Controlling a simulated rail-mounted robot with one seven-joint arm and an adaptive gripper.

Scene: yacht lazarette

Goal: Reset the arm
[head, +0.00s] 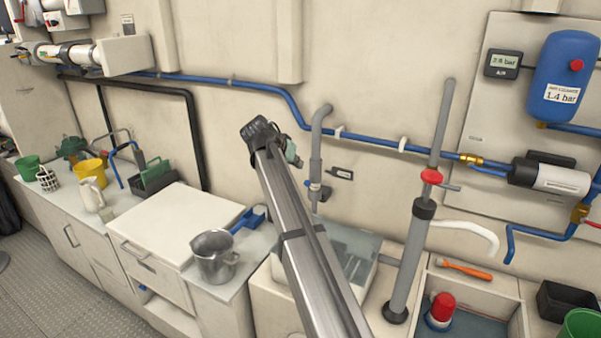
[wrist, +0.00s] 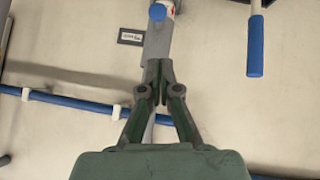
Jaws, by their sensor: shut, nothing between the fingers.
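My arm rises from the bottom centre of the head view, with its dark end in front of the back wall. My gripper (head: 291,153), small and greenish there, sits just left of the grey standpipe and is partly hidden by the arm. In the wrist view my gripper (wrist: 160,80) is shut, its two fingers meeting with nothing between them. Behind the fingers is the grey pipe (wrist: 157,42) with a blue-and-red valve (wrist: 160,11) at the top edge. I cannot tell the gap between fingers and pipe.
A blue pipe (head: 280,95) runs along the wall. A grey pump tube (head: 410,260) with a red collar stands to the right. A steel pot (head: 214,262) and a white lid-like box (head: 185,222) are on the left counter. An open sink (head: 470,325) is lower right.

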